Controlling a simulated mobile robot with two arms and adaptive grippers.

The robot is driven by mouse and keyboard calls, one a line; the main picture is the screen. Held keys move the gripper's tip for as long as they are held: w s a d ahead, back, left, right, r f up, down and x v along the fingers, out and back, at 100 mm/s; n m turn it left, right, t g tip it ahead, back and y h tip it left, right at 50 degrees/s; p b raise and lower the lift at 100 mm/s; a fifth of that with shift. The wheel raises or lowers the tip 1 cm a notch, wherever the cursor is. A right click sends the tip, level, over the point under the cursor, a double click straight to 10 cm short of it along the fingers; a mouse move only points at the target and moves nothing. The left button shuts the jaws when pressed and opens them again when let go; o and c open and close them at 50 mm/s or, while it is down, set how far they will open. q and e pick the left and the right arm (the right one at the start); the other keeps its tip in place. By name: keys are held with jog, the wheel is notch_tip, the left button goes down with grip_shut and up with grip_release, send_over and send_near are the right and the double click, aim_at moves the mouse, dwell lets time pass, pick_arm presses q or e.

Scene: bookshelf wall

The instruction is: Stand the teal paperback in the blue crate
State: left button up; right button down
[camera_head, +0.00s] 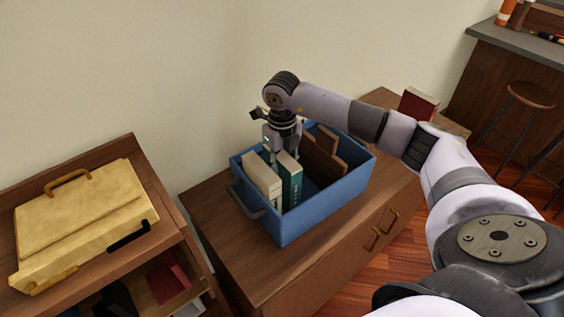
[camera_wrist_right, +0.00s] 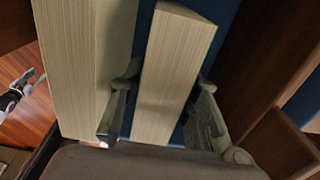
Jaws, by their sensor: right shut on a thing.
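The teal paperback (camera_head: 291,182) stands upright in the blue crate (camera_head: 325,208), next to a cream book (camera_head: 263,180) on its left. My right gripper (camera_head: 282,150) is above the crate and shut on the paperback's upper part. In the right wrist view the fingers of my right gripper (camera_wrist_right: 163,112) lie on both sides of the paperback's pale page block (camera_wrist_right: 172,70). The cream book (camera_wrist_right: 72,70) is just to the left there. The paperback's bottom edge is hidden by the crate wall, so I cannot tell whether it touches the floor.
Brown wooden pieces (camera_head: 324,158) stand in the crate's right part. The crate sits on a wooden cabinet (camera_head: 320,264), with a red book (camera_head: 418,103) behind my right arm. A yellow case (camera_head: 85,225) lies on a shelf unit at left. A stool (camera_head: 530,95) stands far right.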

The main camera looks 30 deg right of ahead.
pick_arm(q)
jog(key=shift+w+f, duration=0.1)
jog(key=shift+w, duration=0.05)
jog(key=shift+w, duration=0.15)
pick_arm(e)
jog(key=c, duration=1.5)
grip_release()
jog(key=shift+r, duration=0.35)
notch_tip(320, 180, up, 10)
jog(key=b, duration=0.3)
jog(key=shift+r, duration=0.25)
pick_arm(q)
jog(key=shift+f, duration=1.5)
pick_arm(e)
jog(key=shift+r, duration=0.5)
